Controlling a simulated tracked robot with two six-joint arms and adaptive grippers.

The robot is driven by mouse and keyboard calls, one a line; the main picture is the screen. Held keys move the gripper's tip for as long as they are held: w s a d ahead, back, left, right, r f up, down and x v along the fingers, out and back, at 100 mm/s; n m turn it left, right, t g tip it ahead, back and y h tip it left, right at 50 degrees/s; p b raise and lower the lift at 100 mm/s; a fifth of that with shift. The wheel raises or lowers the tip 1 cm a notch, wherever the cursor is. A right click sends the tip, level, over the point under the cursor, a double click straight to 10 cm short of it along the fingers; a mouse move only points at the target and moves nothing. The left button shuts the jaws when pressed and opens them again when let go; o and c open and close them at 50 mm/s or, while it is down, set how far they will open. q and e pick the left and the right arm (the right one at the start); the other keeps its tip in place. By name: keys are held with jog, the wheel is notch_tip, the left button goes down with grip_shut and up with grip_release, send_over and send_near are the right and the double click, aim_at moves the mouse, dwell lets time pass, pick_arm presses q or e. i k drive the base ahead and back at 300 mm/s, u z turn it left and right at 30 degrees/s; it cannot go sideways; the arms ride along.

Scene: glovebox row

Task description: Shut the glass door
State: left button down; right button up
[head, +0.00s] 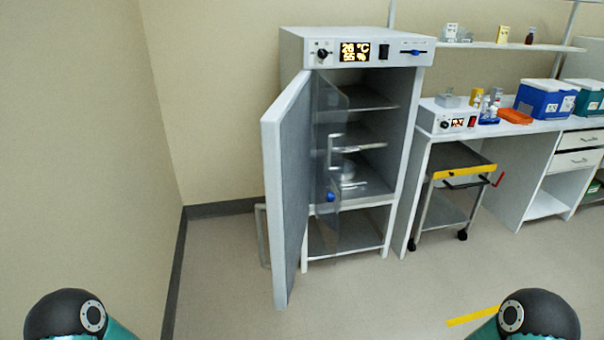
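The glass door (326,115) is a clear pane inside the opening of a grey-white cabinet (410,130). It stands ajar, swung outward on the left side, with a pale vertical handle (330,152) and a blue knob (331,197) low on it. The thick outer door (288,185) of the cabinet is wide open toward me, left of the glass. Shelves show through and beside the glass, with a small light-coloured item on a lower one. Only parts of my two arms show in the bottom corners; neither gripper is in view.
The cabinet stands on an open frame (345,228). A wall closes off the left; the floor in front is clear.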

aim_at(322, 182)
jog(key=z, duration=0.35)
jog(key=i, duration=0.85)
jog(key=u, duration=1.45)
jog(key=k, duration=0.85)
jog(key=z, duration=0.15)
jog(key=i, duration=0.85)
